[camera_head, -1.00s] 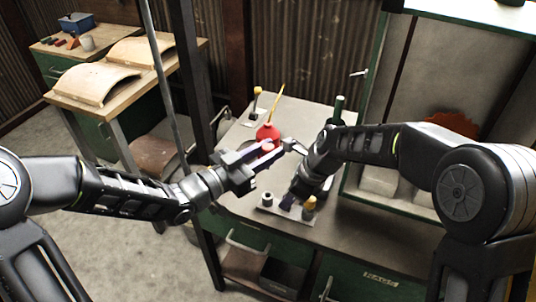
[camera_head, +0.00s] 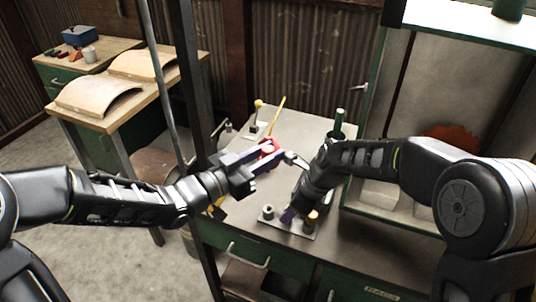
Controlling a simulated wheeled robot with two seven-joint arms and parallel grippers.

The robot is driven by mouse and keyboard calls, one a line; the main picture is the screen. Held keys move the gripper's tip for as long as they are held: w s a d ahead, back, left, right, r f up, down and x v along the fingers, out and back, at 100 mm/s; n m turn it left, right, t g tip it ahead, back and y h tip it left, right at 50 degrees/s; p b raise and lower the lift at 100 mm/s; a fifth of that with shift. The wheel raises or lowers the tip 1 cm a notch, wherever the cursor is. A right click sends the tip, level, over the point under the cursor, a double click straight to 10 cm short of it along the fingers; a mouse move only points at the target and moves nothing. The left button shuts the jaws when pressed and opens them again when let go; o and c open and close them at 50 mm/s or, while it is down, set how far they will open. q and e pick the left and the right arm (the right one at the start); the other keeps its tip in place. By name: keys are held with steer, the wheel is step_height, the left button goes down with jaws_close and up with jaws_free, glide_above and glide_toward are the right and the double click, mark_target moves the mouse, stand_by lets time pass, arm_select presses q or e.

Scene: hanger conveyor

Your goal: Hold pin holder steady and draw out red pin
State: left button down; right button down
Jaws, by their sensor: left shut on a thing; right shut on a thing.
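The pin holder (camera_head: 300,232) is a pale flat plate near the front of the green-drawered bench. A grey peg (camera_head: 268,212) stands at its left and an orange-topped peg (camera_head: 311,217) at its right. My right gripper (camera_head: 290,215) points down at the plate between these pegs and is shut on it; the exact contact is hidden. My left gripper (camera_head: 270,157) is above and behind the plate, shut on the red pin (camera_head: 267,151). Only a little red shows at its fingers, against a red-bodied thing behind, so the pin's outline is unclear.
A yellow stick (camera_head: 277,115) rises behind my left gripper. A yellow-topped upright (camera_head: 258,105) stands on a small base nearby. A dark green cylinder (camera_head: 338,122) stands behind my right wrist. A dark post (camera_head: 191,120) rises at the bench's left. The bench's front right is clear.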

arm_select(q)
steer(key=shift+s+d+r, duration=0.1)
steer(key=shift+s+d, duration=0.1)
steer(key=shift+d, duration=0.2)
arm_select(e)
steer(key=c, duration=1.3)
jaws_free()
steer(key=shift+a, duration=0.2)
steer(key=shift+r, duration=0.5)
arm_select(q)
steer(key=shift+w+a, duration=0.1)
steer(key=shift+a, duration=0.15)
arm_select(e)
steer(key=v, duration=1.1)
steer(key=shift+d, duration=0.4)
arm_select(q)
steer(key=shift+a, duration=0.1)
arm_select(e)
steer(key=shift+s, duration=0.1)
